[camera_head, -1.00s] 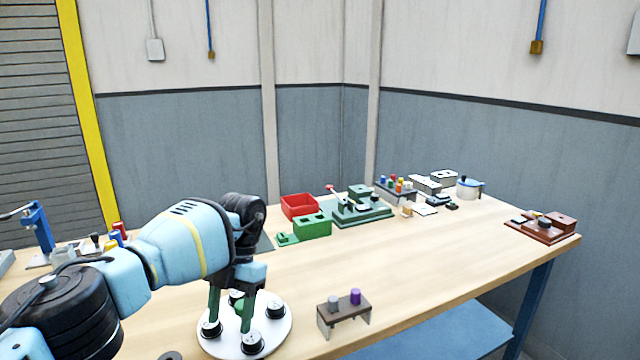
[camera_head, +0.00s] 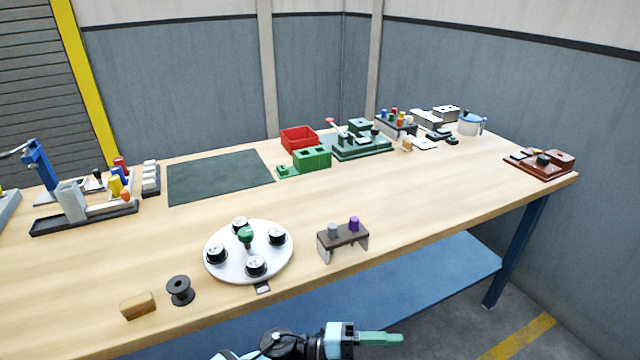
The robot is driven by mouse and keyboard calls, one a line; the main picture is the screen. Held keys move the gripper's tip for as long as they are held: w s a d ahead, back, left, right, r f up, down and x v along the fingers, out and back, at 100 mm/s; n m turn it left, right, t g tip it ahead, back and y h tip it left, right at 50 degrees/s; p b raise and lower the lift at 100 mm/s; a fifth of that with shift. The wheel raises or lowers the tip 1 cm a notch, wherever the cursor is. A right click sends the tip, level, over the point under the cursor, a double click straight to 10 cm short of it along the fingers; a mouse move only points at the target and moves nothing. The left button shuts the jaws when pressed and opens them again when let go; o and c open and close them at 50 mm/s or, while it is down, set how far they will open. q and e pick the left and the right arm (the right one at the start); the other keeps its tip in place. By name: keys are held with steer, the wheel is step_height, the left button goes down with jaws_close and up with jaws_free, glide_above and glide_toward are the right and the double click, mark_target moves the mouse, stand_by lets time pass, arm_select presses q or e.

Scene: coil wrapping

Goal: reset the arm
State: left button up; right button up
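My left gripper (camera_head: 380,339) is at the bottom of the head view, in front of the table's near edge and clear of everything. Its green fingertips point right and overlap in this view, so its opening cannot be told. The white round plate (camera_head: 262,232) lies on the table, with several black-and-white round pieces around its rim and a green-topped post (camera_head: 246,237) near its middle. My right gripper is not in view.
A brown stand (camera_head: 343,238) with a grey and a purple peg is right of the plate. A black spool (camera_head: 180,290) and tan block (camera_head: 138,305) lie at front left. A dark mat (camera_head: 218,177) is bare. A red bin (camera_head: 299,138) and fixtures stand at the back.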

arm_select(q)
steer(key=s+a+f+n+t+y, duration=0.1)
steer(key=a+f+n+t+y, duration=0.4)
steer(key=a+n+t, duration=0.55)
steer(key=s+a+f+n+t+y, duration=0.2)
steer(key=a+f+n+t+y, duration=0.4)
steer(key=n, duration=0.7)
steer(key=s+a+f+n+g+y, duration=0.2)
steer(key=s+a+f+n+y, duration=0.1)
steer(key=s+a, duration=0.4)
steer(key=s+a+f+n+g+y, duration=0.3)
steer(key=s+a+f, duration=0.4)
steer(key=s, duration=0.4)
steer(key=shift+a+f+n+g, duration=0.15)
steer(key=shift+a+n+g, duration=0.2)
steer(key=shift+a+n, duration=0.4)
